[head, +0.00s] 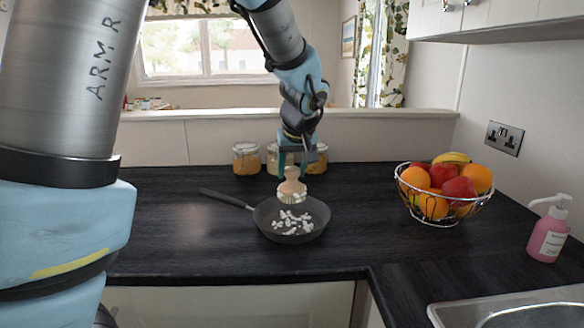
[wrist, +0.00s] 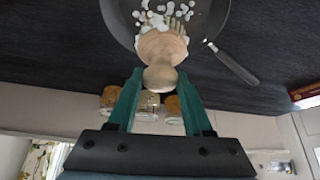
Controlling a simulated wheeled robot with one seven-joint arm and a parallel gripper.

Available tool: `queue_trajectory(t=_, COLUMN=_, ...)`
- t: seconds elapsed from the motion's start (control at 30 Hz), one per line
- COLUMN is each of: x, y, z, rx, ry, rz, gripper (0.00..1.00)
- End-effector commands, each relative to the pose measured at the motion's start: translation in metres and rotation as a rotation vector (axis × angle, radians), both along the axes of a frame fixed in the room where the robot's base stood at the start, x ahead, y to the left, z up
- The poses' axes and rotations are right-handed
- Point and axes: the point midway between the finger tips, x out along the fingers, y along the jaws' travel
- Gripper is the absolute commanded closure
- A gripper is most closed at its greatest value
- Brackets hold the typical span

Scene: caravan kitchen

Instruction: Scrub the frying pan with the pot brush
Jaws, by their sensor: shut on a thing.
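A dark frying pan (head: 303,234) stands on the black worktop, its handle (head: 222,198) pointing to the back left. Several white bits (head: 291,222) lie in the pan. My gripper (head: 293,163) is shut on the wooden knob of the pot brush (head: 291,184). The brush is upright, with its pale bristles down, over the back part of the pan. I cannot tell whether the bristles touch the pan. In the wrist view, the brush (wrist: 162,55) is between the green fingers (wrist: 158,95), and the pan (wrist: 118,18) with its white bits shows beyond it.
Several glass jars (head: 246,158) stand behind the pan against the low wall. A wire fruit basket (head: 445,208) is to the right. A pink soap bottle (head: 547,234) and a sink (head: 510,308) are at the right front. The worktop left of the pan is clear.

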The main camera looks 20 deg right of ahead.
Motion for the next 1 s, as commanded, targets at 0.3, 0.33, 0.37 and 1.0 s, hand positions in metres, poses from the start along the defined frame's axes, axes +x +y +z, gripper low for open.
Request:
queue_trajectory(t=0.3, x=0.0, y=0.001, z=-0.022, rx=0.002, ry=0.001, rz=0.0, gripper=1.0)
queue_trajectory(t=0.33, x=0.0, y=0.001, z=-0.024, rx=0.002, ry=0.001, rz=0.0, gripper=1.0)
queue_trajectory(t=0.37, x=0.0, y=0.001, z=-0.026, rx=0.002, ry=0.001, rz=0.0, gripper=1.0)
queue_trajectory(t=1.0, x=0.0, y=0.0, z=-0.061, rx=0.0, ry=0.0, rz=-0.001, gripper=1.0)
